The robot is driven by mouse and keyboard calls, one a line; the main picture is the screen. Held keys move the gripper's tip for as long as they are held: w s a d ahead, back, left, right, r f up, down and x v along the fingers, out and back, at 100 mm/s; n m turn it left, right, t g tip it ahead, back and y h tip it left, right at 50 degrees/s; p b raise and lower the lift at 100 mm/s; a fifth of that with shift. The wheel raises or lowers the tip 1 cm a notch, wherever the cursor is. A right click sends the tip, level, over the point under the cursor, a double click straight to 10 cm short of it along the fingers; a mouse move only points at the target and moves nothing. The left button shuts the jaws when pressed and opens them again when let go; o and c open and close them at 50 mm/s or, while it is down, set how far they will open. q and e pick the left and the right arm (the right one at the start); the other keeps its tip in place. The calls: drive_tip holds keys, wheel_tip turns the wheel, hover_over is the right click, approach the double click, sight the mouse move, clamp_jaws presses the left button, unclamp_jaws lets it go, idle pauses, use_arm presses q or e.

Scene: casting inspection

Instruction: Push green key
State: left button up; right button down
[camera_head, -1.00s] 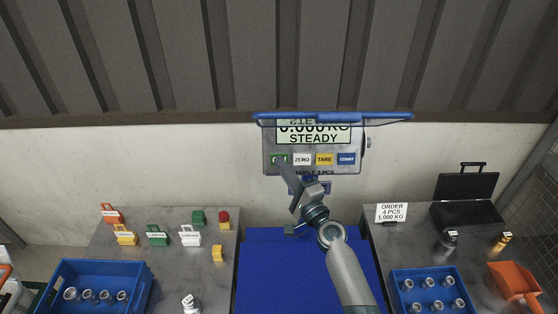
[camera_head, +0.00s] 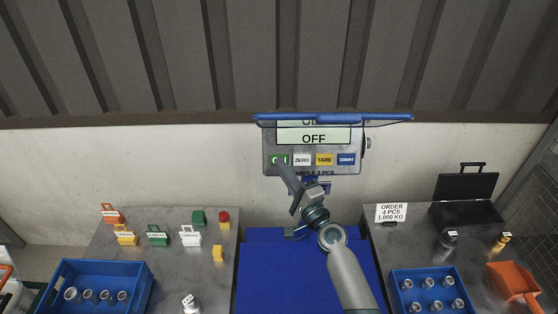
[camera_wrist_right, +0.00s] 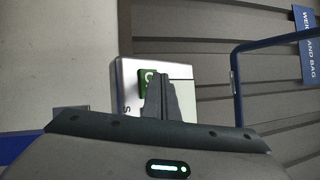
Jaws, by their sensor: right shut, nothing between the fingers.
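The green key (camera_head: 279,160) is the leftmost in a row on the scale's indicator panel (camera_head: 355,170). The display (camera_head: 314,136) above it reads OFF. My right gripper (camera_head: 281,166) is shut and empty, with its fingertips at the lower edge of the green key. In the right wrist view the shut fingertips (camera_wrist_right: 162,76) lie at the edge of the green key (camera_wrist_right: 144,82) and cover part of it. Whether they touch it I cannot tell. My left gripper is not in view.
White ZERO (camera_head: 302,160), yellow TARE (camera_head: 324,160) and blue COUNT (camera_head: 346,160) keys sit right of the green key. A blue-framed cover (camera_head: 385,118) juts out above the display. Grey tables with weights and blue crates (camera_head: 140,290) stand on both sides.

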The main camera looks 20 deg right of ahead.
drive_tip(key=s+a+r+p, duration=0.1)
drive_tip(key=s+r+p, duration=0.1)
drive_tip(key=s, duration=0.3)
drive_tip(key=shift+s+a+r+p, duration=0.15)
drive_tip(key=shift+a+r+p, duration=0.15)
drive_tip(key=shift+p, duration=0.15)
drive_tip(key=shift+s+f, duration=0.1)
drive_tip(key=shift+f, duration=0.05)
idle(0.5)
